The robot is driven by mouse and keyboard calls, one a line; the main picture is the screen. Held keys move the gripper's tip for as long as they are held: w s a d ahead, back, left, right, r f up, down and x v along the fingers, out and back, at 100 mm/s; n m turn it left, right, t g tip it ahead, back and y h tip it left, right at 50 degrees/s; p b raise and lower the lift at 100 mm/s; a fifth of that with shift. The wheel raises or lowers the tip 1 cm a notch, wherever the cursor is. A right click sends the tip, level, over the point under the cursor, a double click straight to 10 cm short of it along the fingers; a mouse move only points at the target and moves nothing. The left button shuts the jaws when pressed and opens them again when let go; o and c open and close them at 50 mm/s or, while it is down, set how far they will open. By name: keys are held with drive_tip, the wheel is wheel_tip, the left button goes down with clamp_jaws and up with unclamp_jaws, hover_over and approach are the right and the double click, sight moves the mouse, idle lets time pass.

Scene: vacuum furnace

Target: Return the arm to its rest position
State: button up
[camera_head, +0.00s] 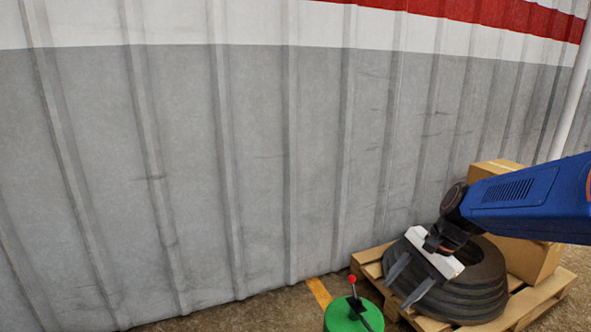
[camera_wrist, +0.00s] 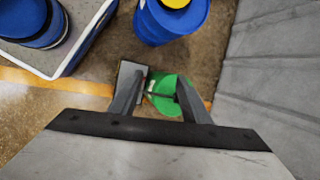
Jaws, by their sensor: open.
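My gripper (camera_head: 397,295) is at the end of my blue arm at the right of the head view. Its two grey fingers are spread apart and point down and to the left, with nothing between them. In that view they overlap a stack of dark rings. In the wrist view my gripper (camera_wrist: 160,77) is also open and empty, with a green round object (camera_wrist: 166,104) showing beyond and between the fingers. That green object (camera_head: 340,318) stands at the bottom edge of the head view and has a red-tipped lever on top.
The dark ring stack (camera_head: 485,285) sits on a wooden pallet (camera_head: 535,305) with cardboard boxes (camera_head: 530,255) behind. A grey corrugated wall (camera_head: 190,160) fills the back.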

drive_tip(key=s+d+r+n+t+h, duration=0.1)
drive_tip(key=s+d+n+t+h, duration=0.1)
drive_tip(key=s+n, duration=0.4)
drive_tip(key=s+d+r+n+t+h, duration=0.1)
drive_tip(key=s+d+n+h, duration=0.1)
drive_tip(key=s+n, duration=0.4)
drive_tip(key=shift+s+r+t+h, duration=0.3)
drive_tip(key=shift+s+r+t, duration=0.1)
drive_tip(key=shift+s, duration=1.95)
